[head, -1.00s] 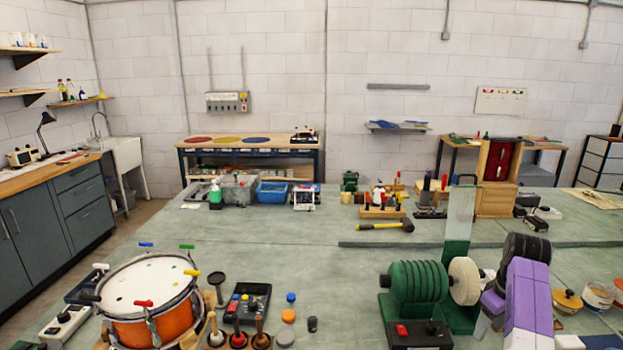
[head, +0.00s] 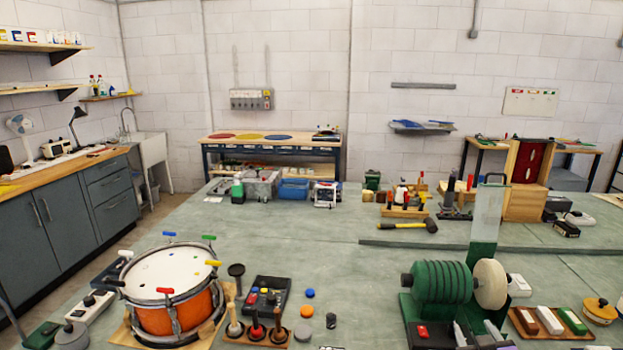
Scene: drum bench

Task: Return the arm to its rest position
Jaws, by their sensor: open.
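My gripper (head: 479,329) shows only in part at the bottom edge of the head view, right of centre. Its two grey fingertips point away from me and stand apart, with nothing visible between them. It is in front of the green grinder-like machine (head: 440,283) with a pale wheel (head: 490,284). The rest of my arm is out of view below the frame.
The bench (head: 330,235) has a clear middle. An orange drum (head: 176,316) with coloured clamps stands at left, beside a dark control box (head: 267,295) and plungers. A tray with blocks (head: 550,321) lies at right. A hammer (head: 408,225) lies farther back.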

